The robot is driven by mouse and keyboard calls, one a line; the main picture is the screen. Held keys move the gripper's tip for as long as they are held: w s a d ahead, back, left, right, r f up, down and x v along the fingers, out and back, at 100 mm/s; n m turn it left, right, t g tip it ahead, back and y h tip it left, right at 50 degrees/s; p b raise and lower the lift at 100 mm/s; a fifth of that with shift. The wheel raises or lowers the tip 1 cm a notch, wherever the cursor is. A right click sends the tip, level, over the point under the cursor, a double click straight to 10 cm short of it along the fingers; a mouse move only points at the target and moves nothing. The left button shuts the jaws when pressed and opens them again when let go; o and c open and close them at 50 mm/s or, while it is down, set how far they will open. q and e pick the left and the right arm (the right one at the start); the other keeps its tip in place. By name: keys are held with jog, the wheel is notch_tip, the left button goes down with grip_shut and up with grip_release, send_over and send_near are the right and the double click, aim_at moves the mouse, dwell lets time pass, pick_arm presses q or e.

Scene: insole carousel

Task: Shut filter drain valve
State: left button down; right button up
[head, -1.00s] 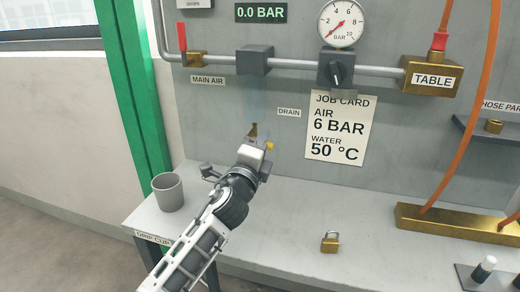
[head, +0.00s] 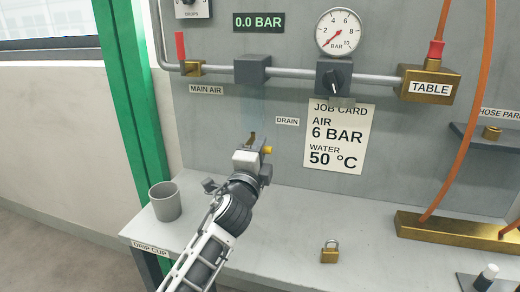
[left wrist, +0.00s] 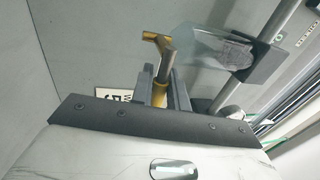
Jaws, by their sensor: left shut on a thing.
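The brass drain valve (head: 252,137) hangs below the grey filter block (head: 252,69), left of the DRAIN label (head: 287,121). In the left wrist view its brass body (left wrist: 155,40) shows beside the clear filter bowl (left wrist: 210,47). A grey stem runs from it to a yellow handle (left wrist: 160,95) between my fingers. My left gripper (head: 258,148) is at the valve and shut on this handle, whose yellow end (head: 267,150) sticks out on the right. The fingers hide part of the handle, and I cannot tell its exact angle. My right gripper is not in view.
A grey drip cup (head: 165,202) stands on the bench at the left. A brass padlock (head: 330,252) lies on the bench, right of my left arm. The job card (head: 337,137) hangs on the panel. The bench between cup and padlock is otherwise clear.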

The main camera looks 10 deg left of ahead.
pick_arm(q)
jog(key=c, duration=1.4)
grip_release()
jog(key=shift+c, duration=0.2)
jog(key=shift+s, duration=0.1)
jog(key=s+f+b, duration=0.1)
jog(key=s+f, duration=0.2)
jog(key=s, duration=1.2)
jog(key=shift+s+a, duration=0.2)
jog(key=shift+s, duration=0.05)
